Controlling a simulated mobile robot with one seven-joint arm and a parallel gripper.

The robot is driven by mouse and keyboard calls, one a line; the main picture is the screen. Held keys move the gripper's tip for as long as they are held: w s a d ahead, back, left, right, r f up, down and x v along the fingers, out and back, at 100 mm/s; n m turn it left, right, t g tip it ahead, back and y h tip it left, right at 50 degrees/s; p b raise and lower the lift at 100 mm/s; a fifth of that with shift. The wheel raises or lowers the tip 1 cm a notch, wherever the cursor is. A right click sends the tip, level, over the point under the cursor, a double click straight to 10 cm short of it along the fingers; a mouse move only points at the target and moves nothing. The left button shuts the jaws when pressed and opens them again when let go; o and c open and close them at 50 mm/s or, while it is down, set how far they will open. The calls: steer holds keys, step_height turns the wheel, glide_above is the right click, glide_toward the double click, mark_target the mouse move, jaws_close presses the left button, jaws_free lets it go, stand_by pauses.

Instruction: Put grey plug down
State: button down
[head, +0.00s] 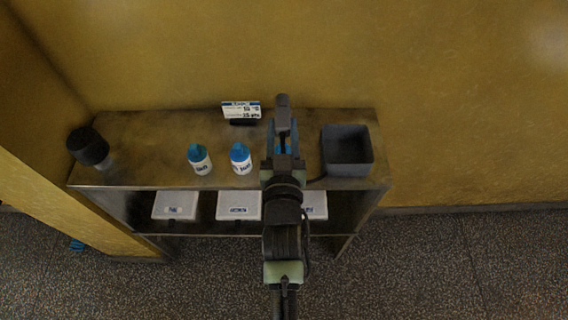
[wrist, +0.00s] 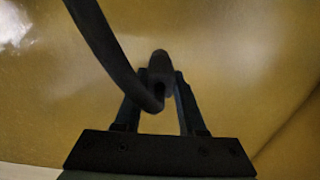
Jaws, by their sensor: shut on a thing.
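The grey plug (head: 283,101) is held at the far end of my arm in the head view, in front of the yellow wall. It also shows in the wrist view (wrist: 160,66), dark, with a thick cable (wrist: 108,45) curving away from it to the upper left. My gripper (head: 283,130) is shut on the plug; in the wrist view its two fingers (wrist: 162,84) lie on either side of it. The plug appears to be above the shelf top, toward its back edge, but its exact height is hard to tell. The cable's far end is hidden.
A worn shelf unit (head: 135,135) stands against the wall. On top are a black-capped jar (head: 88,147), two blue-capped bottles (head: 199,159) (head: 241,158), a small sign (head: 241,111) and an open dark bin (head: 347,169). White boxes (head: 175,206) sit below. The top's back left is clear.

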step_height(320, 180, down, 9)
steer(key=b, duration=0.2)
steer(key=shift+f, duration=0.15)
steer(key=shift+f, duration=0.15)
steer(key=shift+f, duration=0.15)
steer(key=c, duration=0.9)
jaws_free()
steer(key=shift+f+b, duration=0.2)
steer(key=shift+b, duration=0.1)
steer(key=o, duration=0.4)
steer(key=shift+r, duration=0.1)
steer(key=shift+r, duration=0.1)
